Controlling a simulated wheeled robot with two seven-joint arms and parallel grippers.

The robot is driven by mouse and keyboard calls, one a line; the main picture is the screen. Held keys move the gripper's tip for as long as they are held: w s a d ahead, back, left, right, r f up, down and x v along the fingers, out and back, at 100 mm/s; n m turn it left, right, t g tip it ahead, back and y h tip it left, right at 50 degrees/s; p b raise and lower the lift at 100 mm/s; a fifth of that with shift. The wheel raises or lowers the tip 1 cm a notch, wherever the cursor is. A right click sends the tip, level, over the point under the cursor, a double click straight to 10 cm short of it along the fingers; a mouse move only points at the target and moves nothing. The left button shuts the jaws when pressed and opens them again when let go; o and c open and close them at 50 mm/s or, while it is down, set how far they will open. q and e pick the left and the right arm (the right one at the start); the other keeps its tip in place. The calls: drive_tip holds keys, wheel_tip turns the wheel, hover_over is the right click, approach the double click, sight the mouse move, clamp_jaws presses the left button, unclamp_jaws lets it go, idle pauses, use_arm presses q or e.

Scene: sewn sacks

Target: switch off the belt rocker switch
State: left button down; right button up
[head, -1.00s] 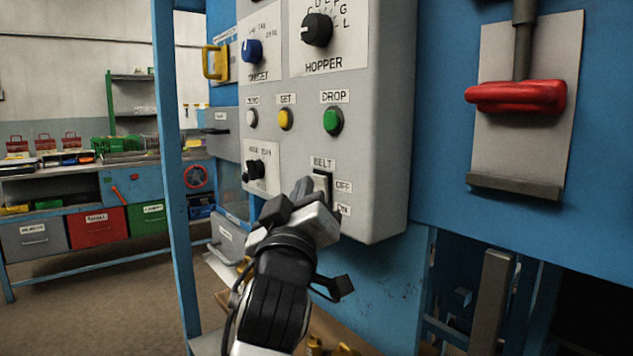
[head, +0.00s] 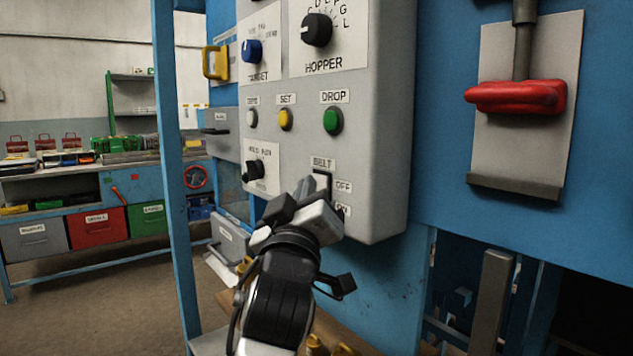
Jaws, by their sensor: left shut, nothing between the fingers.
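The belt rocker switch (head: 322,181) is on the lower part of the grey control panel (head: 383,130), under a BELT label, with an OFF label beside its upper part and an ON label lower down. My left gripper (head: 304,190) is shut and empty. Its fingertips are right at the switch, just left of it in the picture, and the gripper hides the switch's lower part. I cannot tell whether they touch it, nor which way the rocker is tipped. My right gripper is not in view.
Above the switch are a green DROP button (head: 333,120), a yellow SET button (head: 285,119) and a white button (head: 252,119). A black knob (head: 254,170) is to the left. A red handle (head: 516,97) is at the right. A blue post (head: 172,180) stands left of the panel.

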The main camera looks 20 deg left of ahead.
use_arm(q)
drive_tip(key=shift+s+a+f, duration=0.1)
drive_tip(key=shift+s+a, duration=0.25)
drive_tip(key=shift+s, duration=0.25)
drive_tip(key=s, duration=0.1)
drive_tip(key=s+a, duration=0.1)
drive_tip(key=s, duration=0.1)
drive_tip(key=s+a, duration=0.1)
drive_tip(key=shift+s+a+f+p, duration=0.15)
drive_tip(key=shift+a+f+p, duration=0.15)
drive_tip(key=shift+p, duration=0.1)
